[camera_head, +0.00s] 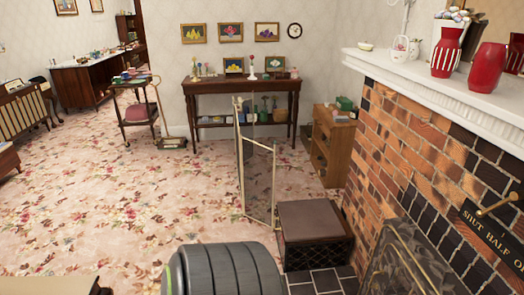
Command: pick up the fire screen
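A folding screen (259,180) with thin brass-coloured frames and see-through panels stands upright and partly folded on the floral carpet, near the middle of the head view. A dark panel with a pale ornate pattern and a curved brass-coloured rim (398,262) stands at the fireplace front at the bottom right; its lower part is cut off by the picture edge. I cannot tell which of the two is the fire screen. Neither of my grippers is in view.
A dark box with a brown top (313,222) stands just right of the folding screen, by the brick fireplace (425,150). A wooden cabinet (333,150) and a long side table (240,88) stand behind. The carpet (130,200) to the left is mostly clear.

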